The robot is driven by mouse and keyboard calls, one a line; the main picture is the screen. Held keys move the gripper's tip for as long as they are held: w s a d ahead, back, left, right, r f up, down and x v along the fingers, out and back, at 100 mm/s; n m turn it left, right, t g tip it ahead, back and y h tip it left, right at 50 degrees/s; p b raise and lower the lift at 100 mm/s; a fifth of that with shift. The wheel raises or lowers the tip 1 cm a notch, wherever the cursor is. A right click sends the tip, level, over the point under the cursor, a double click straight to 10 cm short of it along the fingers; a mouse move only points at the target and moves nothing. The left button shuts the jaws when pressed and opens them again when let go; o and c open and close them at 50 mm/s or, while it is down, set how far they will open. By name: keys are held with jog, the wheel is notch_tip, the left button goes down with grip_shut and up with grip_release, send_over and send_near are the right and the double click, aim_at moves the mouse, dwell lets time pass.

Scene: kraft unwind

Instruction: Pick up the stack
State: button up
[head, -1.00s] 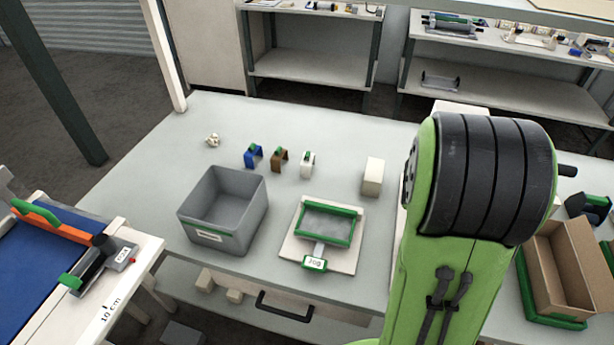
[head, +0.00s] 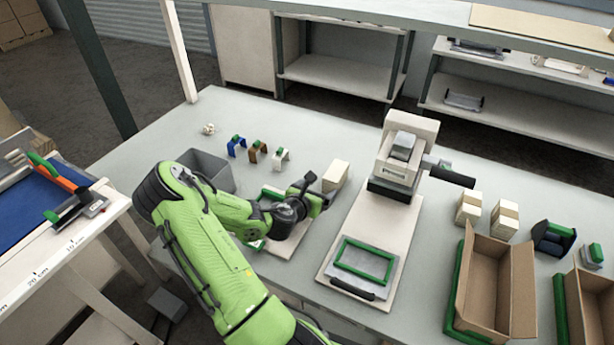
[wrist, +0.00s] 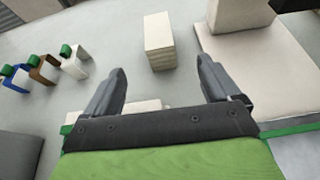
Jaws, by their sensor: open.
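A cream stack of flat sheets (head: 336,176) stands upright on the grey table, just beyond my gripper (head: 316,192) in the head view. In the wrist view the stack (wrist: 159,48) stands ahead of my gripper (wrist: 161,78), roughly centred between the two fingers. The fingers are wide apart with nothing between them, and they do not touch the stack. My arm and gripper partly cover the scale with the green frame (head: 270,190). Two similar stacks with brown bands, a left one (head: 468,208) and a right one (head: 503,221), stand further right.
A press with a cream base (head: 347,225) stands right of the stack. Blue, brown and white clips (head: 258,148) and a grey bin (head: 214,166) are to the left. Open cardboard boxes (head: 497,285) stand at the right. Table behind the stack is clear.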

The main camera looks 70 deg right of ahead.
aim_at(334, 174)
jog(key=x, duration=1.6)
jog(key=shift+w+r, duration=0.1)
jog(key=shift+w, duration=0.05)
jog(key=shift+a, duration=0.1)
jog(key=shift+r, duration=0.1)
jog(key=c, duration=1.1)
